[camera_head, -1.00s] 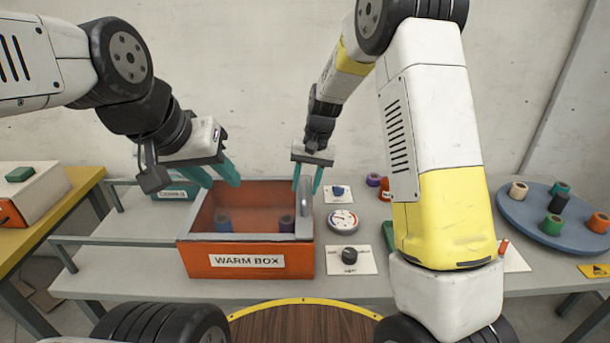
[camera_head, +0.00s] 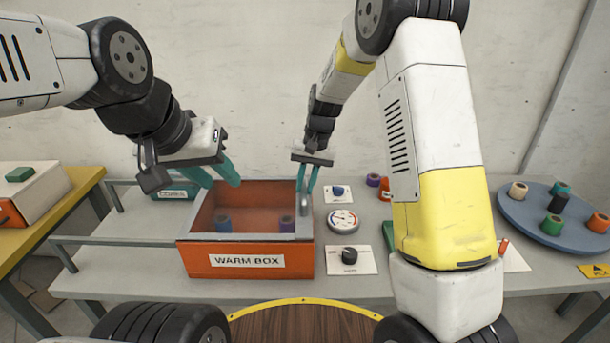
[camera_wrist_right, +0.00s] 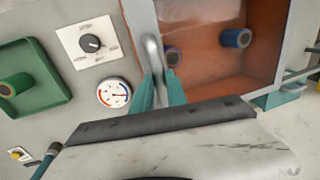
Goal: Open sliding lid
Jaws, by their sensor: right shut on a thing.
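The orange warm box (camera_head: 191,262) stands on the bench at the middle left in the head view, with a grey frame around its top. Its inside shows, tinted reddish-brown; I cannot tell exactly how far the see-through sliding lid (camera_head: 250,203) covers it. An upright grey handle (camera_wrist_right: 152,55) stands at the box's right end. My right gripper (camera_head: 307,188) points down and is shut on this handle; the wrist view shows teal fingers (camera_wrist_right: 160,90) either side of it. My left gripper (camera_head: 220,178) is open and empty, above the box's back left corner.
A blue spool (camera_head: 223,224) and a purple spool (camera_head: 287,224) stand inside the box.

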